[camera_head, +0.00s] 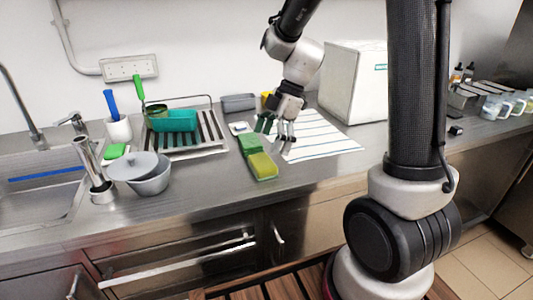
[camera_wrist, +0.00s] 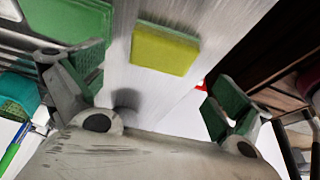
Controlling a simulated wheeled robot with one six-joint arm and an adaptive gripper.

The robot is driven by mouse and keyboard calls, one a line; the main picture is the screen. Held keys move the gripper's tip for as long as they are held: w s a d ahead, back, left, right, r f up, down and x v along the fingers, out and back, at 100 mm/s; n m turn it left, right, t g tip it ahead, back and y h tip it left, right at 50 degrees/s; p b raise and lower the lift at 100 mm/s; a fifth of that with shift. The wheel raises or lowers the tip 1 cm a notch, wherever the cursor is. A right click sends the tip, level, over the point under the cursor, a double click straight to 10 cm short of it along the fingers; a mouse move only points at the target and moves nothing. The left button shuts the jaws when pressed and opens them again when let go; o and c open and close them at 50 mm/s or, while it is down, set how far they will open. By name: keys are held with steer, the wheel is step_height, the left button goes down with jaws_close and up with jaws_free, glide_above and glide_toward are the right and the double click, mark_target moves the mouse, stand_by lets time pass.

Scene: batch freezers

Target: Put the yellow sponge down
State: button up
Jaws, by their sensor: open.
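The yellow sponge (camera_head: 262,164) lies flat on the metal counter near its front edge in the head view. It also shows in the wrist view (camera_wrist: 165,47), beyond and between my fingers, with bare counter around it. My gripper (camera_head: 274,135) is above the counter, just behind and to the right of the sponge. In the wrist view my gripper (camera_wrist: 160,70) has its two green-padded fingers wide apart, with nothing held between them. The sponge looks apart from both fingers.
A striped cloth (camera_head: 325,142) lies to the right, and a dish rack with a teal container (camera_head: 175,121) stands at the left. Grey bowls (camera_head: 150,180) stand near the sink. Counter to the sponge's left is clear.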

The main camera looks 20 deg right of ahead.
steer(key=shift+d+r, duration=0.2)
steer(key=shift+r, duration=0.25)
steer(key=s+d+r+m+t+h, duration=0.2)
steer(key=s+d+r+m, duration=0.3)
steer(key=s+m, duration=0.4)
steer(key=s+d+r+m+t+h, duration=0.2)
steer(key=s+d+r+m, duration=0.4)
steer(key=s+m, duration=0.3)
steer(key=shift+s+d+r+m+h, duration=0.25)
steer(key=shift+s+d+m+h, duration=0.05)
steer(key=shift+s+d, duration=0.45)
